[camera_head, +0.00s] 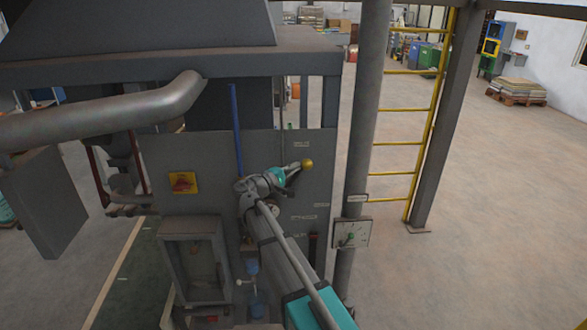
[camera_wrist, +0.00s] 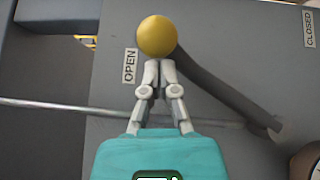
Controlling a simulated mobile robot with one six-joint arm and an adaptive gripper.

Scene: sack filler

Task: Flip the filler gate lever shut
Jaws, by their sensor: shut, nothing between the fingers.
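The gate lever (camera_wrist: 225,85) is a dark grey bar with a yellow ball knob (camera_wrist: 157,36) on its end. In the wrist view it slants from a pivot at the lower right up to the knob, which is beside the OPEN label (camera_wrist: 130,66). The CLOSED label (camera_wrist: 308,28) is at the upper right, away from the knob. My gripper (camera_wrist: 157,66) is shut and empty, its fingertips right at the knob's lower edge in the picture; I cannot tell whether they touch it. In the head view the knob (camera_head: 307,164) shows just beyond my gripper (camera_head: 298,168); my arm hides much of the lever.
The grey panel (camera_head: 213,155) carries a yellow warning sign (camera_head: 183,183). A vertical grey pipe (camera_head: 361,120) with a gauge box (camera_head: 351,233) stands to the right, before a yellow ladder (camera_head: 408,110). A thin rod (camera_wrist: 60,105) crosses behind my gripper in the wrist view. Open floor lies right.

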